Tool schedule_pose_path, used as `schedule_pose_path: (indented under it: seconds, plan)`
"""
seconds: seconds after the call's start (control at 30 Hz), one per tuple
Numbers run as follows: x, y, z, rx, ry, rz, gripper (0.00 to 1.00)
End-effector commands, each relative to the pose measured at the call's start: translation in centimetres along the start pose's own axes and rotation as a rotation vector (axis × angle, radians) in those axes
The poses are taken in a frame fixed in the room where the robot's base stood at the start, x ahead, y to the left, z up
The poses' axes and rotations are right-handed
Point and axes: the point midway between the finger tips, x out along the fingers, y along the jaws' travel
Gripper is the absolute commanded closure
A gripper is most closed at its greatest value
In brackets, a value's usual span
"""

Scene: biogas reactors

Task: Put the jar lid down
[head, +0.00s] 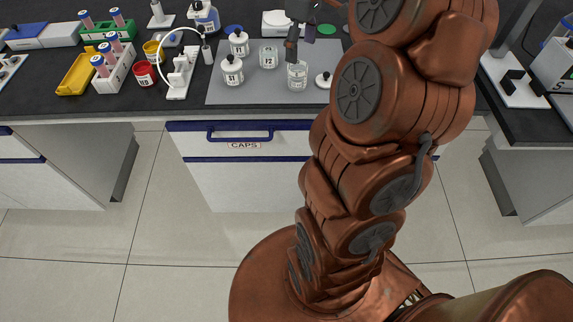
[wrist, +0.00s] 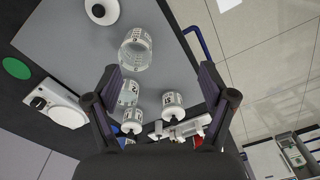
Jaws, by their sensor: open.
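A white jar lid with a dark knob (head: 323,80) lies on the grey mat, just right of a clear open jar (head: 297,76). In the wrist view the lid (wrist: 102,11) is at the top left, with the open jar (wrist: 135,50) beside it. My gripper (head: 298,44) is above the mat, behind the open jar. Its fingers are spread and empty in the wrist view (wrist: 160,82), apart from the lid. My arm covers the area just right of the lid in the head view.
A green disc (head: 325,29) and a white scale (wrist: 60,103) are behind. Tube racks, a yellow tray (head: 77,74) and a red cup (head: 144,73) stand left.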

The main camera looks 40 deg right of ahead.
Motion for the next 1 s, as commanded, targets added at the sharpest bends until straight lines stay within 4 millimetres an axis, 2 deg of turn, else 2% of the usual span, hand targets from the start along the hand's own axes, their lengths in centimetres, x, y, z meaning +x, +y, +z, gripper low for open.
schedule_pose_path:
  seconds: [0.03,0.2,0.37,0.5,0.6,0.73,0.9,1.0]
  plan:
    - [-0.1,-2.7,-0.4,-0.007,-0.004,-0.003,0.18]
    - [0.1,-10.4,-0.4,0.022,-0.022,-0.013,0.18]
    - [1.3,-16.9,1.4,0.077,-0.055,-0.020,0.18]
    - [2.6,-21.7,4.0,0.149,-0.083,-0.018,0.18]
    - [3.9,-24.7,6.4,0.213,-0.108,-0.018,0.18]
    - [5.6,-27.5,9.4,0.299,-0.134,-0.013,0.18]
    - [7.0,-29.6,11.9,0.383,-0.152,-0.009,0.18]
    - [7.4,-30.0,12.5,0.406,-0.155,-0.008,0.18]
